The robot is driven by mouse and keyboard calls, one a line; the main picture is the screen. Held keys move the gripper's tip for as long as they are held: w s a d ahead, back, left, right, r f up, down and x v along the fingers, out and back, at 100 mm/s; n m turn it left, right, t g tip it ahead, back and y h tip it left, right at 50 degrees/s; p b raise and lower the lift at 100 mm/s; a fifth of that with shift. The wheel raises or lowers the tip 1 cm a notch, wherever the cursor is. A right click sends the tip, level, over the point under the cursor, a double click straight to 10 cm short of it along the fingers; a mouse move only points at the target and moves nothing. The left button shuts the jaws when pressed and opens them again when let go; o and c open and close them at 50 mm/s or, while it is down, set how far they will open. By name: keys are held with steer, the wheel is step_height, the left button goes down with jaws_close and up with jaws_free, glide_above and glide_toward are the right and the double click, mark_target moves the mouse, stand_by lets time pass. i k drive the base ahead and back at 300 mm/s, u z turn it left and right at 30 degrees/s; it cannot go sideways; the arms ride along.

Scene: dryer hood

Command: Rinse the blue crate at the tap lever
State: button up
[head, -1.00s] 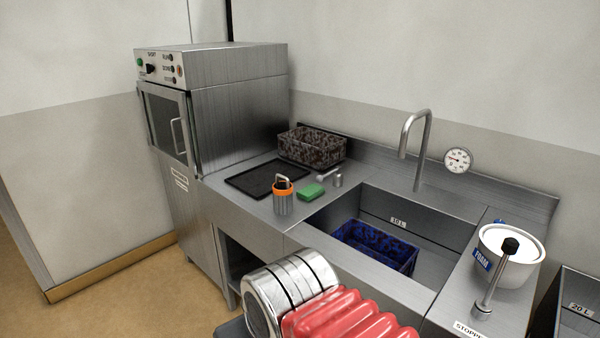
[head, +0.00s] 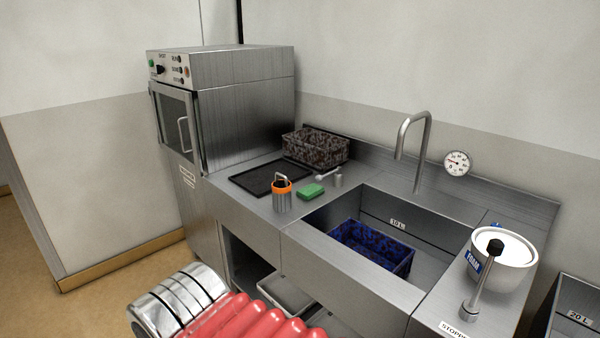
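The blue crate (head: 372,247), mottled with dark patches, sits inside the steel sink basin (head: 428,262), towards its left side. The tap lever (head: 325,177) is a small metal handle on a short post on the counter, behind the green sponge and left of the basin. The tall curved spout (head: 418,150) rises behind the basin. My arm shows at the bottom as a silver joint and a red ribbed sleeve. My gripper is out of view.
A green sponge (head: 311,191) and an orange-rimmed canister (head: 282,196) stand on the counter near a black tray (head: 270,179). A brown mottled crate (head: 315,148) is at the back. A white foam tub (head: 505,250) and a stopper lever (head: 482,280) stand right of the basin.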

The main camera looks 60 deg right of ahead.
mark_target(318, 178)
steer(key=u, duration=0.25)
steer(key=i, duration=1.75)
steer(key=z, duration=2.65)
